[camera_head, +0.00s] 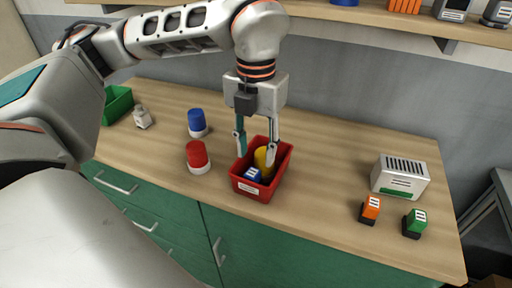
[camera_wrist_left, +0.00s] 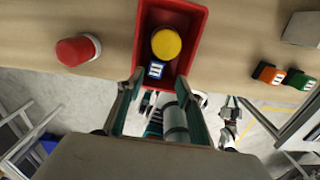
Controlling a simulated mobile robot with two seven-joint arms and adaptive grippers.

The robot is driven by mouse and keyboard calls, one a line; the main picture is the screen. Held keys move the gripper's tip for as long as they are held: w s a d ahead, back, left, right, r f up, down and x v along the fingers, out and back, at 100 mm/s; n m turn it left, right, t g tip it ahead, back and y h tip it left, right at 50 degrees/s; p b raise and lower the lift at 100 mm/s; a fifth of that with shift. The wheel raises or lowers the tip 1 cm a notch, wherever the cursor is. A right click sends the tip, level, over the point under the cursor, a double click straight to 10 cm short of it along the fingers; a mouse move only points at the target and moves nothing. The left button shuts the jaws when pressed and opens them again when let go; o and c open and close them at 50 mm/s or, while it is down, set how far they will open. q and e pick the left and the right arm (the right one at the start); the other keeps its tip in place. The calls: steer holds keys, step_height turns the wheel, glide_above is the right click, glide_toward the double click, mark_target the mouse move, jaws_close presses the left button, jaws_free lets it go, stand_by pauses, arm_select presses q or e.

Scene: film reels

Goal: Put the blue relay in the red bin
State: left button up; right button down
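The red bin (camera_head: 265,193) stands at the front edge of the table; it also shows in the left wrist view (camera_wrist_left: 193,62). The blue relay (camera_head: 252,175) is inside it, by the front left, with its striped face up; the left wrist view shows it too (camera_wrist_left: 156,70). A yellow round-topped thing (camera_wrist_left: 166,43) is in the bin beside the relay. My left gripper (camera_head: 256,157) points down over the bin, its fingers apart. In the left wrist view the open fingers (camera_wrist_left: 159,80) show nothing clamped between them. A small part low in that view may be my right gripper, too unclear to judge.
A red button (camera_head: 198,157) and a blue button (camera_head: 196,122) stand left of the bin. A green bin (camera_head: 118,104) and a small grey thing (camera_head: 142,117) are farther left. A white slotted box (camera_head: 401,175), orange relay (camera_head: 370,208) and green relay (camera_head: 415,223) are right. Table between is clear.

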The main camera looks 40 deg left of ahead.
mark_target(256, 172)
arm_select(q)
steer(key=shift+r, duration=0.5)
step_height(256, 172, up, 12)
steer(key=p, duration=0.1)
steer(key=shift+p, duration=0.3)
